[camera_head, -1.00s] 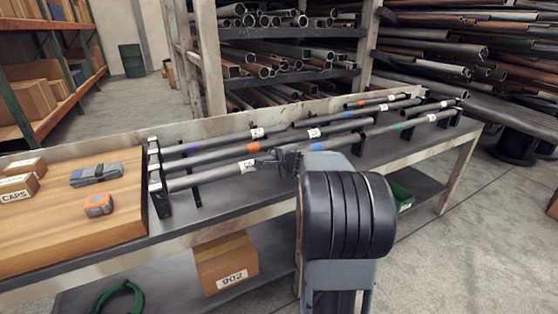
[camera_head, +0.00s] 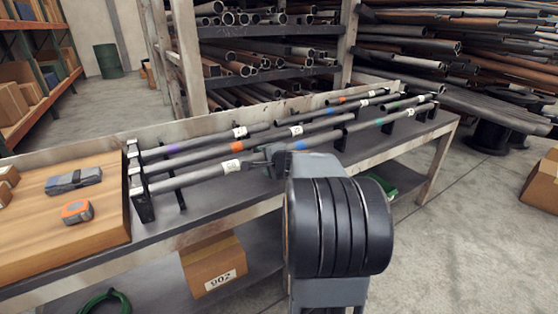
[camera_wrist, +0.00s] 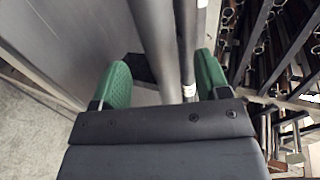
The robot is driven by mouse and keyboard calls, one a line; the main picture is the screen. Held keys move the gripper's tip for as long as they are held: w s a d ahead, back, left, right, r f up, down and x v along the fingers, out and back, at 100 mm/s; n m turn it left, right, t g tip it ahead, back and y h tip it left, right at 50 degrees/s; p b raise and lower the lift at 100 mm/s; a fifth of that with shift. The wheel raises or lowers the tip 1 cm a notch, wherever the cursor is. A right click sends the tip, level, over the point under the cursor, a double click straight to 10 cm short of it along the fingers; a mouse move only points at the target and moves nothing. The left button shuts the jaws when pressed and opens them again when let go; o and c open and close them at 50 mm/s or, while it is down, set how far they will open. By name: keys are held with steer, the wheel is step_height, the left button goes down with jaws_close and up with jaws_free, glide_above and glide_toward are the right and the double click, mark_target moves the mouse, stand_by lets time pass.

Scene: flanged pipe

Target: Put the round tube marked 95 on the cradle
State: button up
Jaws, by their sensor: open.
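Several long grey tubes lie side by side on black supports along the bench in the head view. The nearest tube (camera_head: 200,179) has a white label (camera_head: 231,166) whose number I cannot read surely, so I cannot confirm which tube is 95. My gripper (camera_head: 262,160) is just right of that label, close to the nearest tube and partly hidden by my arm. In the wrist view my gripper (camera_wrist: 165,82) is open, its green fingers apart. A thick tube (camera_wrist: 156,45) and a thinner-looking tube (camera_wrist: 187,40) run between them. I cannot tell which support is the cradle.
A wooden board (camera_head: 75,225) with a tape measure (camera_head: 77,211) and a grey tool (camera_head: 74,181) is at the bench's left. A cardboard box (camera_head: 213,265) sits on the lower shelf. Pipe racks (camera_head: 270,55) stand behind the bench. Clear floor (camera_head: 450,220) lies at right.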

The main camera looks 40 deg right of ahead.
steer(key=p+v, duration=0.1)
steer(key=v, duration=0.9)
steer(key=shift+r, duration=0.1)
steer(key=s+a+r+n+g+y+p, duration=0.1)
steer(key=a+r+n+g+y+p, duration=0.15)
steer(key=a+p, duration=0.3)
steer(key=a+r+n+g+y+p, duration=0.1)
steer(key=a+r+n+p, duration=0.25)
steer(key=a, duration=0.35)
steer(key=s+a+r+n+g+y+p, duration=0.1)
steer(key=a+r+n+g+y+p, duration=0.1)
steer(key=a+n+p, duration=0.3)
steer(key=s+a+r+n+g+h+p, duration=0.3)
steer(key=s+a+r+n+p, duration=0.3)
steer(key=p, duration=0.5)
steer(key=s+a+n+g, duration=0.1)
steer(key=s+n, duration=0.1)
steer(key=s, duration=0.1)
steer(key=shift+r+n, duration=0.3)
steer(key=shift+r, duration=0.05)
steer(key=shift+s+h, duration=0.1)
steer(key=shift+h, duration=0.15)
